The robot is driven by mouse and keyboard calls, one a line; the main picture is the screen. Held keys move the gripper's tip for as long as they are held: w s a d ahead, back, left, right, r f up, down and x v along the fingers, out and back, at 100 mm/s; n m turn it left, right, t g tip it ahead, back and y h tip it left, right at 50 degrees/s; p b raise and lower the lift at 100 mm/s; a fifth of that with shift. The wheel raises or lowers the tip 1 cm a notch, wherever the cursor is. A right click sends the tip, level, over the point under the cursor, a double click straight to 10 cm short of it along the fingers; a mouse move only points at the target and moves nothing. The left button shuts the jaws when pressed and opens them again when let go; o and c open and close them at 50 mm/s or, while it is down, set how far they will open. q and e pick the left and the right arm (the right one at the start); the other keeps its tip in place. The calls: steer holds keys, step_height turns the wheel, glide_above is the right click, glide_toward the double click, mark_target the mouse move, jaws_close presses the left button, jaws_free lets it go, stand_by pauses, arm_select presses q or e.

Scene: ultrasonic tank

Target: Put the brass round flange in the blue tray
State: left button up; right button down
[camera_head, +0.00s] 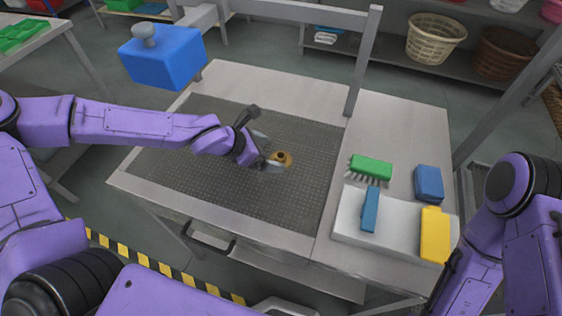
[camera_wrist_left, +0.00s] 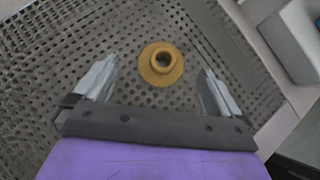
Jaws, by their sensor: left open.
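The brass round flange (camera_head: 284,158) lies on the perforated metal plate of the tank (camera_head: 305,205), its hub and hole facing up. In the left wrist view the flange (camera_wrist_left: 160,77) sits between the two spread fingertips, with clear gaps on both sides. My left gripper (camera_head: 269,150) is open and empty, close beside the flange; it also shows in the left wrist view (camera_wrist_left: 159,72). The height of the fingers above the plate is hard to tell. I cannot make out a blue tray for certain. My right arm shows at the right edge, without its gripper.
A blue box (camera_head: 165,60) with a grey knob stands up at the tank's back left. A metal post (camera_head: 363,65) rises behind the tank. On the right, a green brush (camera_head: 371,167), a blue block (camera_head: 428,183) and a white tray (camera_head: 400,240) holding blue and yellow items occupy the worktop.

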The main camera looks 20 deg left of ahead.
mark_target(278, 156)
arm_select(q)
steer(key=x, duration=0.3)
steer(key=shift+s+d+f+b, duration=0.1)
steer(key=shift+d+f+b, duration=0.15)
steer(key=shift+b, duration=0.1)
steer(key=shift+r, duration=0.2)
steer(key=c, duration=1.6)
